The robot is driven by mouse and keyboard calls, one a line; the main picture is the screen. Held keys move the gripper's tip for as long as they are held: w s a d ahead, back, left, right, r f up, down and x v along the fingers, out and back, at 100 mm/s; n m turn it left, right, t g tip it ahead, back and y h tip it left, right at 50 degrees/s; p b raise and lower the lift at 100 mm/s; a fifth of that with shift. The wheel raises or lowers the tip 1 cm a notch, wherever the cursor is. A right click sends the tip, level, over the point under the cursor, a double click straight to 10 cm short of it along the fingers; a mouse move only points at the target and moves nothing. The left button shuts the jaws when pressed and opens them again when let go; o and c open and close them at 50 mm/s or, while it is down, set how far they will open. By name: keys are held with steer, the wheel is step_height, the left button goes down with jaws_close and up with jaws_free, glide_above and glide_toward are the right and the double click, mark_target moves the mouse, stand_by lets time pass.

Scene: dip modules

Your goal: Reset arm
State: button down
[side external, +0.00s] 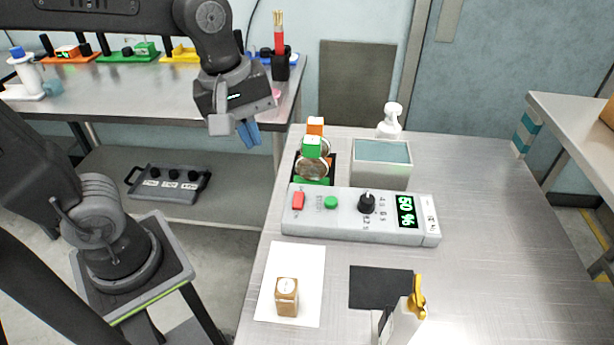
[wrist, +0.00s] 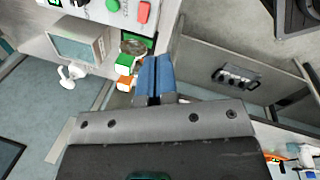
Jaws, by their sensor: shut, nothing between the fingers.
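My gripper (side external: 248,133) hangs in the air near the left edge of the grey worktable (side external: 480,190), above and left of the things on it. Its blue fingers are shut together with nothing between them, and they also show in the wrist view (wrist: 154,82). A control box (side external: 350,212) with a red switch, a green button, a black knob and a lit green display lies on the table. Behind it, an orange-topped module and a green-topped module (side external: 312,150) stand close together in a dark holder. My gripper touches none of these.
A grey container (side external: 381,165) and white pump bottle (side external: 390,122) stand behind the control box. A brown block (side external: 287,296) sits on white paper (side external: 300,258). A black mat (side external: 378,286) and a yellow-topped item (side external: 416,300) are at front. The table's right side is clear.

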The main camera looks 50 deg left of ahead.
steer(key=s+a+m+t, duration=0.1)
steer(key=m, duration=0.3)
steer(key=s+a+m+t, duration=0.1)
steer(key=m, duration=0.4)
steer(key=s+a+f+m+t+y, duration=0.1)
steer(key=s+m, duration=0.1)
steer(key=m, duration=0.2)
steer(key=shift+a+m, duration=0.3)
steer(key=shift+a, duration=0.05)
steer(key=c, duration=1.8)
jaws_free()
